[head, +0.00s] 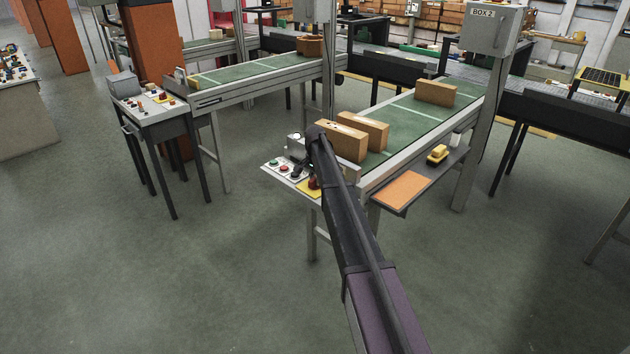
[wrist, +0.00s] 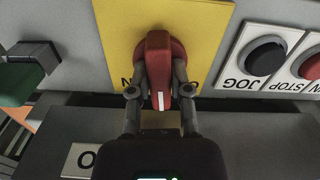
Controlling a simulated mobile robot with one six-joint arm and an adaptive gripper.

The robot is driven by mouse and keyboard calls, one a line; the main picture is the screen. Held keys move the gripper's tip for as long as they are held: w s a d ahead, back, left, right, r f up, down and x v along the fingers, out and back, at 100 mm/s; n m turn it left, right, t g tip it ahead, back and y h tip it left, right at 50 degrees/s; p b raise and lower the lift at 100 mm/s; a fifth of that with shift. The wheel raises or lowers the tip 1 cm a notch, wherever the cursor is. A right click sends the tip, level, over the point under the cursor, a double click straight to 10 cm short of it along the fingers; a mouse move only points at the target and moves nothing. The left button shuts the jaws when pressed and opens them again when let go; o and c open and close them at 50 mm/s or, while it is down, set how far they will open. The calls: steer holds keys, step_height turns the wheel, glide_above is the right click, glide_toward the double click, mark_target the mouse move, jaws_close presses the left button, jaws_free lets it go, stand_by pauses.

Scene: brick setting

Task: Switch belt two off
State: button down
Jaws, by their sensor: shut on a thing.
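A red rotary switch knob (wrist: 158,62) sits on a yellow plate (wrist: 110,25) in the wrist view. My gripper (wrist: 158,88) is shut on the knob, one finger on each side. A white mark on the knob points toward the bottom of the wrist picture. Letters beside the knob are partly hidden by my fingers. In the head view the yellow plate (head: 309,189) is at the right end of the control panel (head: 274,167), at the near end of the green belt (head: 407,119). My arm hides part of the panel there.
Black JOG (wrist: 264,55) and red STOP (wrist: 311,67) buttons are close to the knob. A green part (wrist: 20,82) is at the left in the wrist view. The floor in front is clear.

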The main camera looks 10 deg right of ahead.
steer(key=n, duration=0.3)
steer(key=shift+s+n, duration=0.1)
steer(key=shift+n, duration=2.2)
steer(key=c, duration=0.6)
jaws_free()
steer(key=shift+o, duration=0.2)
